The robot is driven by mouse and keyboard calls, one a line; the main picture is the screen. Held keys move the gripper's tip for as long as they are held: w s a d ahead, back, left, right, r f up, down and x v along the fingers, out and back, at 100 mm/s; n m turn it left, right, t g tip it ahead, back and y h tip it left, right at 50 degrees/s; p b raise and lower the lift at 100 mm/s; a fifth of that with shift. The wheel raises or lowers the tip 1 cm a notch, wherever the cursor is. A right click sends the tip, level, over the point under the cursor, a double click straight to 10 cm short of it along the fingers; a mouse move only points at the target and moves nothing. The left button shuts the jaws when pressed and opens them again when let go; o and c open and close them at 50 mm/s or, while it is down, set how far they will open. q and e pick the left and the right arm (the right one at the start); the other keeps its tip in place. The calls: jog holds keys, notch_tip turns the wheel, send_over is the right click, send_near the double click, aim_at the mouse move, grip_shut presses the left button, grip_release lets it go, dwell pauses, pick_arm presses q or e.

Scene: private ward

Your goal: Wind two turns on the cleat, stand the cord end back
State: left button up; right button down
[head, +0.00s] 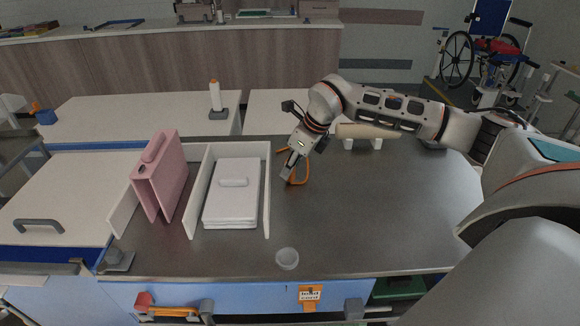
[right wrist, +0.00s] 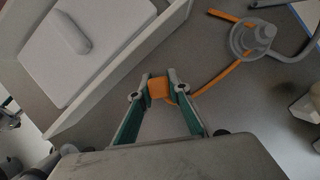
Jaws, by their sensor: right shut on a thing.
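My right gripper (head: 287,177) reaches in from the right, low over the dark counter. In the right wrist view its fingers (right wrist: 160,88) are shut on the orange block-like end of the cord (right wrist: 158,89). The orange cord (right wrist: 215,83) runs from there in a curve up to a round grey fitting (right wrist: 252,38), which looks like the cleat; another orange length leaves its far side. I cannot count any turns on it. In the head view the cord (head: 301,180) shows beside the gripper, and the cleat is largely hidden behind the gripper. My left gripper is not in view.
Left of the gripper stands a white-walled tray (head: 268,200) holding a white stack (head: 231,205), with a pink folder (head: 160,178) beyond. A small translucent cup (head: 287,259) stands near the front edge. The counter (head: 390,220) is clear to the right.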

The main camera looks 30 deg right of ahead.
jog(key=shift+f, duration=0.3)
dwell(0.5)
jog(key=c, duration=1.8)
grip_release()
jog(key=shift+v, duration=6)
jog(key=shift+f, duration=0.1)
